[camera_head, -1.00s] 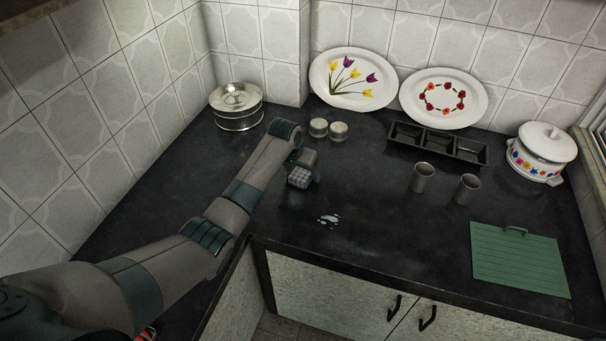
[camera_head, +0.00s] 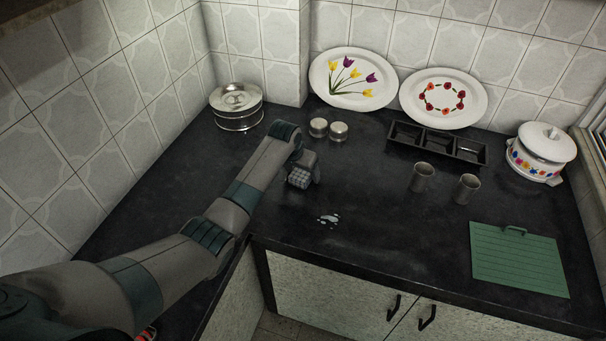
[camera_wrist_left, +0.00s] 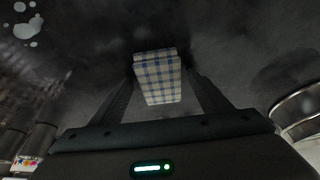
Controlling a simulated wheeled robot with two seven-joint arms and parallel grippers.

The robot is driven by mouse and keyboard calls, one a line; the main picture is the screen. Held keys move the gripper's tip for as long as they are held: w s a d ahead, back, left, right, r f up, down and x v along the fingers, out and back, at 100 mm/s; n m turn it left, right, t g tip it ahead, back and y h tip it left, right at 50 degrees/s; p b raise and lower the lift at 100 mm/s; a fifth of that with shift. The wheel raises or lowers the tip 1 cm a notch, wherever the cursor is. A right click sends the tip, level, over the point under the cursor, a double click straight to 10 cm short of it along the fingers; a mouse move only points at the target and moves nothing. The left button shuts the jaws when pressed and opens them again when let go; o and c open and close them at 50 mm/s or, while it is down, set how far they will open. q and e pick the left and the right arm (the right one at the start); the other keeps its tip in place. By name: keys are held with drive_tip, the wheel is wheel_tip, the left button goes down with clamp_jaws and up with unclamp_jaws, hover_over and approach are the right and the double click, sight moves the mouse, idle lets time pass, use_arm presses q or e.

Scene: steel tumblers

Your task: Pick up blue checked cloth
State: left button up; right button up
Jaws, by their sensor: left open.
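The blue checked cloth (camera_wrist_left: 159,80) is a small folded block with blue and white squares in the left wrist view. It lies between the two fingers of my left gripper (camera_wrist_left: 160,92), with dark gaps visible on both sides. In the head view the cloth (camera_head: 299,179) shows at the end of my left arm, on the dark counter, partly covered by the gripper (camera_head: 301,172). The left gripper is open around the cloth and points down. My right gripper is in neither view.
A white spill (camera_head: 328,219) lies in front of the cloth. Two steel tumblers (camera_head: 422,177) stand to the right, before a black divided tray (camera_head: 438,143). Two small round tins (camera_head: 329,129) stand behind. A green board (camera_head: 519,259) lies at the right.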

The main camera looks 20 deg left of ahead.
sight(302, 172)
use_arm(q)
drive_tip(key=shift+c, duration=0.3)
drive_tip(key=c, duration=1.1)
drive_tip(key=shift+r, duration=0.1)
drive_tip(key=shift+r+b, duration=0.45)
drive_tip(key=shift+r, duration=0.15)
wheel_tip(302, 172, up, 3)
drive_tip(key=shift+w+f+b, duration=0.1)
drive_tip(key=shift+f+b, duration=0.1)
drive_tip(key=shift+b, duration=0.35)
drive_tip(key=s+d+r+b, duration=0.1)
drive_tip(key=d+r, duration=0.1)
drive_tip(key=d, duration=0.1)
drive_tip(key=s+d+r+b, duration=0.1)
drive_tip(key=d+r, duration=0.2)
drive_tip(key=d, duration=0.1)
drive_tip(key=s+d+r+b, duration=0.1)
drive_tip(key=d+r, duration=0.1)
drive_tip(key=d, duration=0.2)
drive_tip(key=shift+s+d+r, duration=0.1)
drive_tip(key=shift+s+r, duration=0.2)
drive_tip(key=shift+s, duration=0.05)
